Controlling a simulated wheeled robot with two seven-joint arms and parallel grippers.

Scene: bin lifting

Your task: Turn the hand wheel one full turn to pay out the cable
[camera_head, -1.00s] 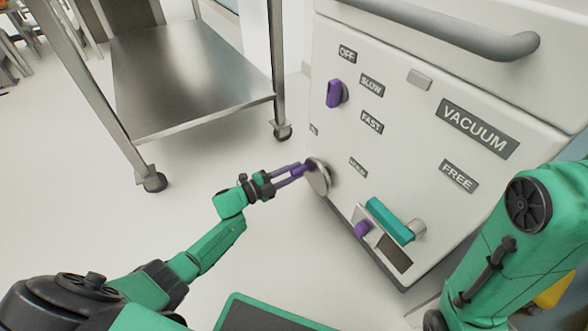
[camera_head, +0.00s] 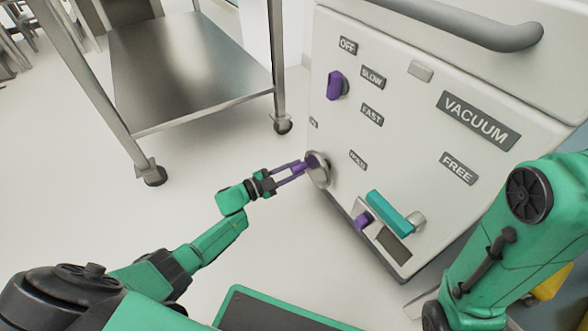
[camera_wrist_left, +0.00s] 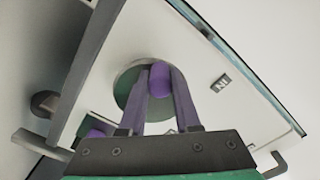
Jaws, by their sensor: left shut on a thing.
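The hand wheel (camera_head: 319,176) is a grey metal disc on the lower left of the white cabinet's front. Its purple knob (camera_head: 311,161) stands out from the disc. My left gripper (camera_head: 304,166) reaches in from the left and is shut on this knob. In the left wrist view the fingers lie on either side of the purple knob (camera_wrist_left: 160,80), with the round wheel (camera_wrist_left: 131,92) behind it. My right arm shows at the right edge of the head view, but its gripper is out of the picture. No cable can be made out.
The white cabinet (camera_head: 400,110) carries a purple selector (camera_head: 336,86), a teal lever (camera_head: 390,212), a smaller purple knob (camera_head: 364,218) and a grey handle bar (camera_head: 470,22) on top. A wheeled metal cart (camera_head: 185,80) stands behind on the left. The floor between is clear.

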